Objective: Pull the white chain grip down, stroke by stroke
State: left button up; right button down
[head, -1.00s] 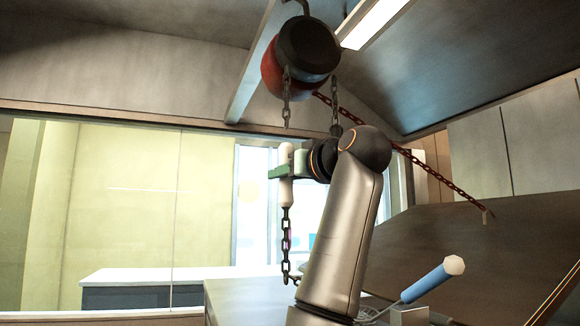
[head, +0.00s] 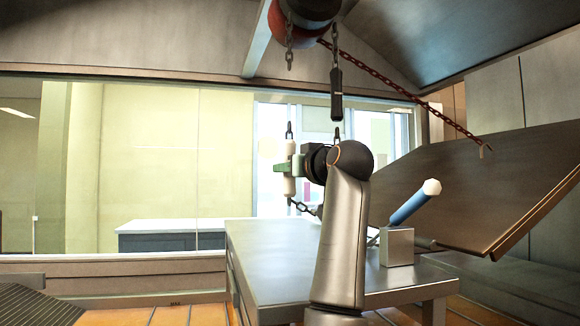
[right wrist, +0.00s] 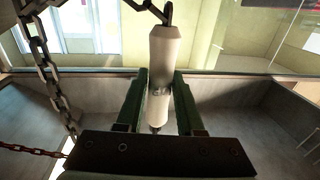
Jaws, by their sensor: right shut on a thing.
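The white chain grip (head: 290,160) hangs upright on a dark hand chain below the red and black hoist (head: 304,12) at the top of the head view. My right gripper (head: 284,168) is shut around the grip's middle. In the right wrist view the white grip (right wrist: 164,60) stands between the green fingers of my right gripper (right wrist: 160,92). Chain links join its top end. A black grip (head: 336,100) hangs on the other strand, right of and higher than the white one. My left gripper is not in view.
A rusty load chain (head: 400,88) runs from the hoist down to a large tilted brown panel (head: 490,185). A grey table (head: 280,250) stands below, with a box (head: 397,247) and a blue-handled tool (head: 412,205) on it.

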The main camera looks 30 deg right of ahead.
jog(key=shift+w+f, duration=0.1)
jog(key=shift+f, duration=0.3)
jog(key=c, duration=1)
grip_release()
jog(key=o, duration=0.5)
jog(key=shift+r, duration=0.25)
pick_arm(q)
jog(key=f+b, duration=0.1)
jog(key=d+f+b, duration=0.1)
jog(key=b, duration=0.2)
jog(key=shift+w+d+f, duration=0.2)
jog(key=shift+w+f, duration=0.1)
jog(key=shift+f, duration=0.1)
pick_arm(e)
jog(key=s, duration=0.8)
jog(key=s+a, duration=0.1)
jog(key=s, duration=0.3)
jog(key=shift+s, duration=0.35)
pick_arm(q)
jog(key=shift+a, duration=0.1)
